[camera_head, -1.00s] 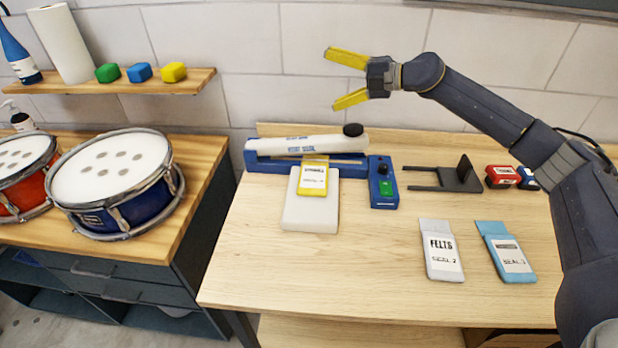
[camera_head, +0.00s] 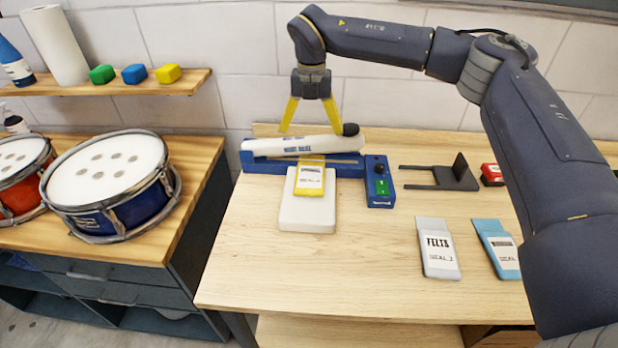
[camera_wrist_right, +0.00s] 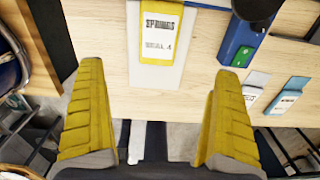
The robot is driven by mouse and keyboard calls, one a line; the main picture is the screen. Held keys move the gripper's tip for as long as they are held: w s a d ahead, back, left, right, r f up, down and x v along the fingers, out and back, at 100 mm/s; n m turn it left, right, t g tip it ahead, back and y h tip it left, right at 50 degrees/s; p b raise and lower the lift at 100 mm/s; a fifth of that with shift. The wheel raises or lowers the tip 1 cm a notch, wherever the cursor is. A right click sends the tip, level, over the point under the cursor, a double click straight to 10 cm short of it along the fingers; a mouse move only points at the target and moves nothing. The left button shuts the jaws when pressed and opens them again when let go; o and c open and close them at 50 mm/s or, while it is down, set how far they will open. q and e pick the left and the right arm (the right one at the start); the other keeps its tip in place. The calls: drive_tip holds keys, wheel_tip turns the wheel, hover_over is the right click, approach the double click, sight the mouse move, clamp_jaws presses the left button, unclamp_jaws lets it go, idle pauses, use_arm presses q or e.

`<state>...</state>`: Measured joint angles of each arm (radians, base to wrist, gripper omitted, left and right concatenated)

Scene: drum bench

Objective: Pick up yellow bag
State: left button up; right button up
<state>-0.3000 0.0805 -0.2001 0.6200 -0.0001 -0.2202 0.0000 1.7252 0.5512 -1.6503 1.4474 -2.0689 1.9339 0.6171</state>
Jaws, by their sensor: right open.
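The yellow bag (camera_head: 309,180) has a white label and lies on a white block (camera_head: 306,216) in front of the blue sealer (camera_head: 262,163). In the right wrist view the yellow bag (camera_wrist_right: 161,30) shows at the top centre, its label reading SPRINGS, on the white block (camera_wrist_right: 160,82). My right gripper (camera_head: 309,131) points down with its yellow fingers spread, above and behind the bag near the sealer's white bar. The right gripper (camera_wrist_right: 152,120) also shows open and empty in the right wrist view. My left gripper is not in view.
A white FELTS bag (camera_head: 438,250) and a light blue bag (camera_head: 497,250) lie at the right of the bench. A dark forked stand (camera_head: 452,177) and a red box (camera_head: 491,174) are behind them. Drums (camera_head: 108,185) stand at the left. The bench front (camera_head: 350,285) is clear.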

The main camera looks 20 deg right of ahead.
sight(310, 176)
wheel_tip(310, 176, down, 17)
drive_tip(key=shift+a, duration=0.15)
idle(0.8)
drive_tip(key=shift+c, duration=0.2)
drive_tip(key=c, duration=1.3)
drive_tip(key=shift+r, duration=0.1)
